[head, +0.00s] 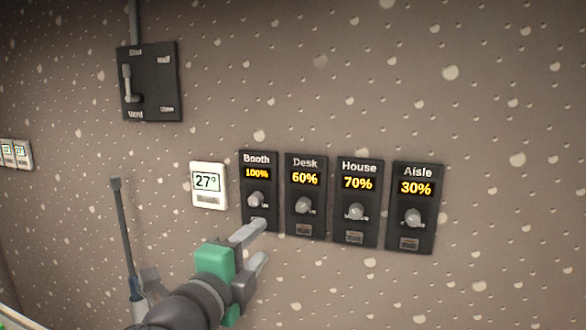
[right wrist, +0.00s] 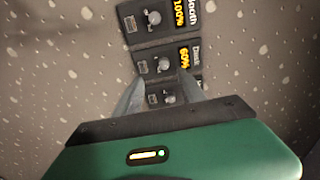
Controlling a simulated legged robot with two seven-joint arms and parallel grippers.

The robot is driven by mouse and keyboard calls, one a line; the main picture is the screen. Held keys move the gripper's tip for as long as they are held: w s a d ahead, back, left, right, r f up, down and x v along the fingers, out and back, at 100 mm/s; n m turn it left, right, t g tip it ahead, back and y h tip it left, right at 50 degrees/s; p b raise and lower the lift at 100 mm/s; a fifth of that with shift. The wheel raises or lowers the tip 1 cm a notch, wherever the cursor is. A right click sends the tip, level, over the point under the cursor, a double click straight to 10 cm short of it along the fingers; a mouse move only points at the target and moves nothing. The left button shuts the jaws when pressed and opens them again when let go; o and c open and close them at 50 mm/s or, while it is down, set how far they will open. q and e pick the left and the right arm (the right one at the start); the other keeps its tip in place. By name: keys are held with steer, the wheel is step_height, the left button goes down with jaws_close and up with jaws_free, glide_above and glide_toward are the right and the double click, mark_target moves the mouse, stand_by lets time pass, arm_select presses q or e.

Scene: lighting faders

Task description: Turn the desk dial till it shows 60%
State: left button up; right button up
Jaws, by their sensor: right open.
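The desk panel (head: 306,195) is a black wall plate whose display reads 60% in yellow. Its grey dial (head: 304,205) sits below the display. In the right wrist view the desk dial (right wrist: 164,64) shows just beyond the fingers, with its 60% display beside it. My right gripper (head: 262,243) is open and empty, in front of the wall, below and left of the desk dial and apart from it. In the right wrist view its two fingers (right wrist: 160,95) point toward the desk and house panels. My left gripper is not in view.
The booth panel (head: 258,190) at 100% is left of desk; the house panel (head: 357,203) at 70% and aisle panel (head: 414,208) at 30% are right. A thermostat (head: 208,186) reads 27°. A lever switch box (head: 150,82) is higher up. Wall right of aisle is clear.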

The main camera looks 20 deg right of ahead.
step_height(320, 180, up, 3)
steer(key=n+p, duration=0.8)
steer(key=n, duration=0.2)
steer(key=n+p, duration=1)
steer(key=p, duration=0.1)
glide_toward(301, 207)
steer(key=x, duration=0.8)
steer(key=shift+r, duration=0.1)
steer(key=shift+w+d, duration=0.25)
steer(key=shift+w, duration=0.1)
steer(key=shift+s, duration=0.1)
jaws_close()
steer(key=shift+a+r+n+p, duration=0.15)
steer(key=shift+n+p, duration=0.25)
steer(key=shift+p, duration=0.45)
steer(key=shift+n+p, duration=0.3)
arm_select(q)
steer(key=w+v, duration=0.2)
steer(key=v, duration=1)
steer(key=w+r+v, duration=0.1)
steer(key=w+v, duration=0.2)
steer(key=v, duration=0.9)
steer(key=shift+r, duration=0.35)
